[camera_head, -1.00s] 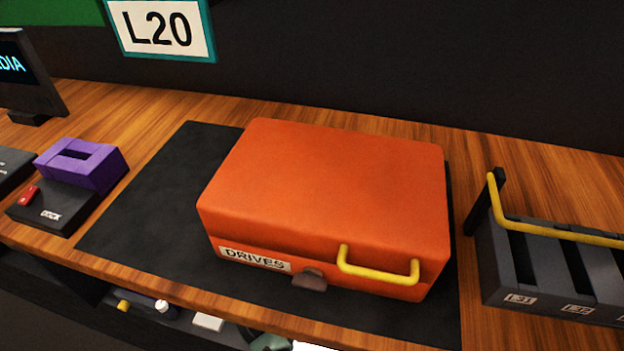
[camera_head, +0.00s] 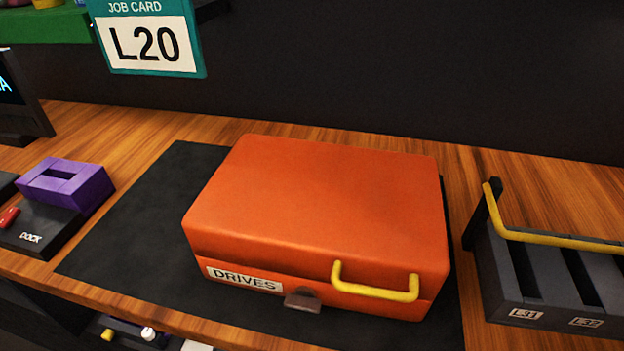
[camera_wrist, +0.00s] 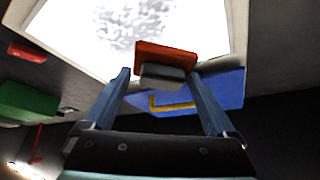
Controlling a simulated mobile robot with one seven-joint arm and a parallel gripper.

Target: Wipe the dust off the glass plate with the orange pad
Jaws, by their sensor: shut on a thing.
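In the wrist view, my gripper (camera_wrist: 159,80) is shut on the grey grip (camera_wrist: 163,78) of the orange pad (camera_wrist: 167,53). The bright white glass plate (camera_wrist: 215,30) lies beyond the pad at the top of the wrist view, partly cut off by the picture edge. A speckled grey dust patch (camera_wrist: 135,22) shows on it, left of the pad. The pad overlaps the plate's near edge in the picture; I cannot tell whether they touch. The head view shows neither gripper, pad nor plate.
In the wrist view, a blue thing (camera_wrist: 225,90) with a yellow handle lies behind the fingers, and a green block (camera_wrist: 28,101) is at left. In the head view, an orange DRIVES case (camera_head: 320,200) stands on a black mat (camera_head: 130,235), between a purple-topped dock (camera_head: 38,228) and a slotted rack (camera_head: 500,290).

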